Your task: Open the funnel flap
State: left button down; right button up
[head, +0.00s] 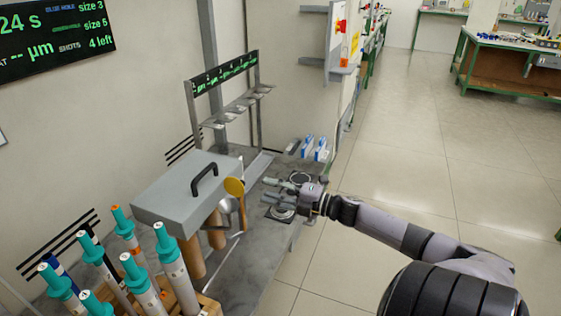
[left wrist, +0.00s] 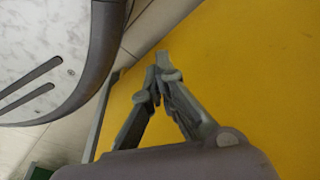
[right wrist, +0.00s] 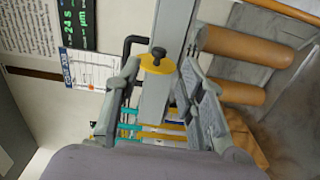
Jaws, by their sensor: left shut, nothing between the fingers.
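A yellow disc (head: 234,187) stands at the near right end of a grey box, just above a metal funnel-like cup (head: 228,205). I cannot tell for certain that this disc is the funnel flap. In the right wrist view the yellow disc (right wrist: 168,65) has a dark knob and shows between the fingertips, seemingly beyond them. My right gripper (head: 266,191) is open and empty, to the right of the disc and pointing at it. My left gripper (left wrist: 162,68) is shut and empty in front of a yellow surface; the head view does not show it.
The grey box (head: 165,195) has a black handle on top and brown cylinders (head: 190,258) below. Several teal-capped rods (head: 172,255) stand in a wooden rack at the near left. A metal rack (head: 258,105) stands behind. Open floor (head: 440,150) lies right of the bench.

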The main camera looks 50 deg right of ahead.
jog(key=shift+v, duration=1.35)
